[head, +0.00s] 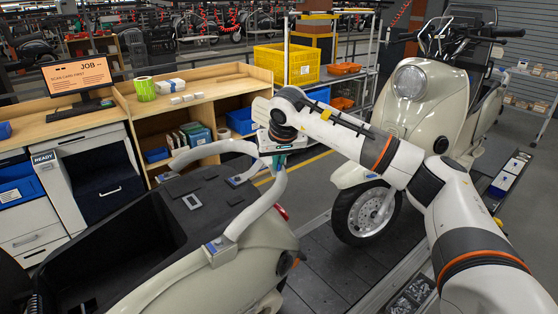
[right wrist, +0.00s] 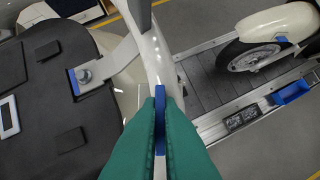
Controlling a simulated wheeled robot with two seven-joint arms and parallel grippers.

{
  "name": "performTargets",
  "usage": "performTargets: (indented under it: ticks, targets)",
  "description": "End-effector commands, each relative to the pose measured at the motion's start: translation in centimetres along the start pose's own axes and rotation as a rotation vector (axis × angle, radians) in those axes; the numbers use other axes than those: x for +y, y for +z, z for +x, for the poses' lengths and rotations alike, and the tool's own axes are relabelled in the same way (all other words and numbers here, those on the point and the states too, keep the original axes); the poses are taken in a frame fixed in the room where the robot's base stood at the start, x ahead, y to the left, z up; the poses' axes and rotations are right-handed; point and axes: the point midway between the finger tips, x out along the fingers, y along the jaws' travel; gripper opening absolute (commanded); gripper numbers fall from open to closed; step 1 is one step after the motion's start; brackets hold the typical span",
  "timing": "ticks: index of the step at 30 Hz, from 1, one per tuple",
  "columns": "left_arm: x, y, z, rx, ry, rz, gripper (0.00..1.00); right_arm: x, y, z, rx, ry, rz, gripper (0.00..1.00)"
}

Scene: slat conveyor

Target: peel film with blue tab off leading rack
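The cream tubular rack (head: 262,205) curves up from the scooter at the lower left of the head view. Its tube (right wrist: 153,60) runs past the fingertips in the right wrist view. My right gripper (head: 278,162) is at the rack's right rail, near its upper end. In the right wrist view its teal fingers (right wrist: 161,100) are closed on both sides of the blue tab (right wrist: 160,120), which shows as a thin strip between them. The clear film itself cannot be made out. My left gripper is not in view.
A second cream scooter (head: 412,92) stands on the slat conveyor (head: 325,262) at the right. A wooden bench (head: 205,88) with shelves and a screen (head: 76,76) stands at the back left. A yellow crate (head: 285,62) sits on a rack behind.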

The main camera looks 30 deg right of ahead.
Motion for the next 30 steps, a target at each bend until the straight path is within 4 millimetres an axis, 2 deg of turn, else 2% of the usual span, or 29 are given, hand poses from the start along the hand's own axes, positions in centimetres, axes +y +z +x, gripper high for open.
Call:
performTargets:
  ticks: [1, 2, 21, 25, 30]
  targets:
    - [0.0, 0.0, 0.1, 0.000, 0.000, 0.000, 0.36, 0.1, -1.1, 1.3, 0.034, -0.012, -0.011, 0.00]
    - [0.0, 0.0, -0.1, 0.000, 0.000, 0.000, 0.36, 0.1, -1.1, 1.1, 0.034, -0.012, -0.011, 0.00]
    - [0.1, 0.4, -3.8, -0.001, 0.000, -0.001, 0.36, 0.7, -1.2, -5.8, 0.021, -0.010, -0.008, 0.00]
    - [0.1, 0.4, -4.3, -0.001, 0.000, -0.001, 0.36, 0.8, -1.3, -6.8, 0.020, -0.010, -0.009, 0.00]
    - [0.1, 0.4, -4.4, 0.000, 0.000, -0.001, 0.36, 0.8, -1.4, -7.2, 0.019, -0.009, -0.008, 0.00]
